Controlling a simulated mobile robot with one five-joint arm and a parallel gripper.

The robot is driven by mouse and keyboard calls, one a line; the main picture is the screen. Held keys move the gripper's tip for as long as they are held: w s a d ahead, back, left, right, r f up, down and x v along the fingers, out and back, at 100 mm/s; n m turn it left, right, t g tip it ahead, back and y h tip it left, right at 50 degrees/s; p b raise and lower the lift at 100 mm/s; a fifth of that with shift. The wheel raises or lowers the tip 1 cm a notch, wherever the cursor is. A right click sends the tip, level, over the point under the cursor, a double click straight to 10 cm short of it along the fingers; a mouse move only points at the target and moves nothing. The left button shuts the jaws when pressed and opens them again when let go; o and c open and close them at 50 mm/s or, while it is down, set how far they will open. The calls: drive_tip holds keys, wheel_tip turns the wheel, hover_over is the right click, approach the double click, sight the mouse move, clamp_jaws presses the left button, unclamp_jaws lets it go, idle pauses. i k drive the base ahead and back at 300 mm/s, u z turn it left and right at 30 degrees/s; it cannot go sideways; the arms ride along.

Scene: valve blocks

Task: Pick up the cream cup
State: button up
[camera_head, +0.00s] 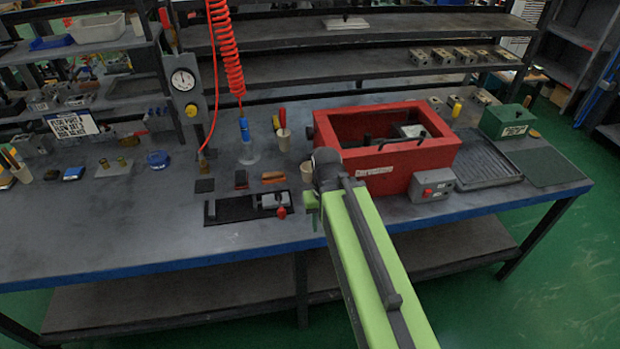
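A small cream cup (284,140) stands upright on the dark workbench left of the red box, with red- and yellow-handled tools in it. A second cream, cup-like piece (307,171) shows just left of my arm's end, partly hidden behind it. Another cream cup-like piece (22,174) is at the far left by some tools. My green arm reaches over the front of the bench. My gripper (312,205) is at its far end, near the bench's front part and in front of the second cream piece. Its fingers are too small and hidden to read.
A red open box (384,183) stands right of my arm's end, with a grey switch box (432,186) at its front corner. A black tray with a red-knobbed fixture (272,200) lies to the left. A red coiled hose (226,50) hangs above. The bench's front left is clear.

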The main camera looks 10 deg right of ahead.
sight(305, 167)
drive_tip(key=k, duration=1.25)
drive_tip(key=u, duration=0.45)
drive_tip(key=i, duration=0.65)
drive_tip(key=u, duration=1)
drive_tip(key=i, duration=1.9)
drive_tip(key=z, duration=0.4)
